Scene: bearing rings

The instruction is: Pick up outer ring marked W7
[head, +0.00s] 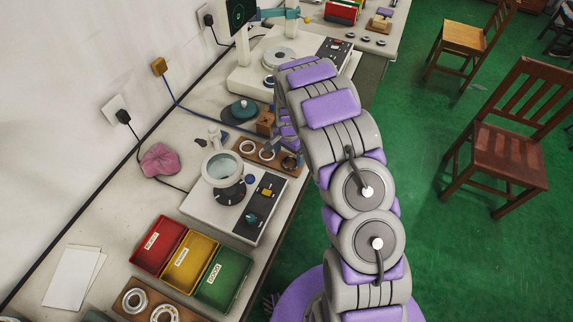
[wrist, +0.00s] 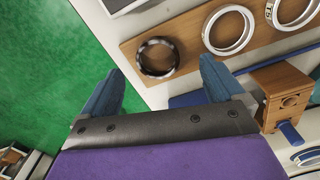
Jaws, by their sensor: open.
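A wooden board (head: 277,166) holds a row of rings, and it also shows in the wrist view (wrist: 190,35). A dark, mottled ring (wrist: 142,62) lies at the board's end. A silver ring (wrist: 211,35) lies beside it, and another silver ring (wrist: 276,16) lies further right. The silver rings carry small marks that I cannot read surely, so I cannot tell which ring is W7. My gripper (wrist: 162,84) is open and empty, its blue fingers apart on either side of the dark ring in the picture. In the head view my arm partly hides the gripper.
A wooden block with a blue bar (wrist: 283,92) stands right of the fingers. A grey instrument (head: 222,205) sits beside the board. Red (head: 160,244), yellow (head: 190,262) and green (head: 223,279) bins stand nearer. More rings (head: 135,300) lie at lower left. Green floor lies beyond the table edge.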

